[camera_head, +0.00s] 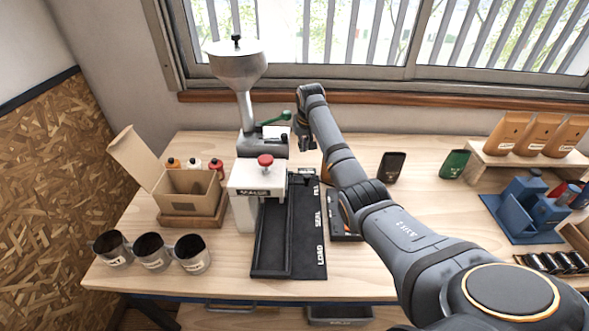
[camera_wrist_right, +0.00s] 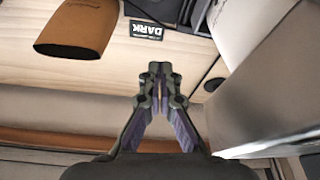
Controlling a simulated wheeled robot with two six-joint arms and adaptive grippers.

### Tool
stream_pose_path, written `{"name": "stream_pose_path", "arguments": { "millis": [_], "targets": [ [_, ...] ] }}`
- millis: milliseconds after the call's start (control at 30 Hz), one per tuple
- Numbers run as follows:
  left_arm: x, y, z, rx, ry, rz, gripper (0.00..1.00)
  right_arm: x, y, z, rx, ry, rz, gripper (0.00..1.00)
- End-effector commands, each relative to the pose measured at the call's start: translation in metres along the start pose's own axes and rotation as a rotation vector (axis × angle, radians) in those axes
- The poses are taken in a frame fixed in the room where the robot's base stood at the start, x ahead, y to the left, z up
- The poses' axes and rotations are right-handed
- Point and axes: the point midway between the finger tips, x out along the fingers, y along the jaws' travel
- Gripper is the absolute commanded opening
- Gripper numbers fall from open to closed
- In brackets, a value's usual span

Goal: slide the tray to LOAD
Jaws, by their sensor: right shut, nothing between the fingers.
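A black slide track (camera_head: 306,240) lies on the bench in the head view, lettered FILL at the back, SEAL in the middle and LOAD at the front. Its channel (camera_head: 270,242) looks empty at the LOAD end. A small dark piece at the FILL end (camera_head: 300,179) may be the tray, but I cannot tell clearly. My right gripper (camera_head: 306,143) is shut and empty, above the back end of the track and beside the green lever (camera_head: 275,118). Its closed fingers (camera_wrist_right: 160,75) show in the right wrist view. My left gripper is not in view.
The hopper machine (camera_head: 237,65) and red-knobbed sealer (camera_head: 256,180) stand left of the track. Cups (camera_head: 152,252) and an open carton (camera_head: 187,190) are further left. Dark (camera_head: 391,167) and green (camera_head: 454,163) pouches stand right. A brown bag (camera_wrist_right: 76,28) shows in the wrist view.

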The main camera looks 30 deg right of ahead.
Motion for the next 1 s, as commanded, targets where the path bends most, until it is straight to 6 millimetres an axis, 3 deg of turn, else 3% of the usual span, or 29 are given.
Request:
{"name": "stream_pose_path", "arguments": {
  "millis": [167,400,567,800,1000],
  "targets": [
    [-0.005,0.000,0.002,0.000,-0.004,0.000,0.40,0.004,0.000,0.000,0.000,-0.003,0.000,0.00],
    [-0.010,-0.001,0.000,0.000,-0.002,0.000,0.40,0.049,0.000,0.001,0.000,-0.005,0.001,0.00],
    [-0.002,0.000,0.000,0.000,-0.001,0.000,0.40,0.074,-0.001,0.001,0.000,-0.003,0.000,0.00],
    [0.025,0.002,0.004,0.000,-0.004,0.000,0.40,0.103,-0.001,0.002,-0.001,-0.001,-0.001,0.00],
    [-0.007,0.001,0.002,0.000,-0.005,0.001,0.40,0.091,0.001,0.010,-0.002,-0.001,0.003,0.00]
  ]
}}
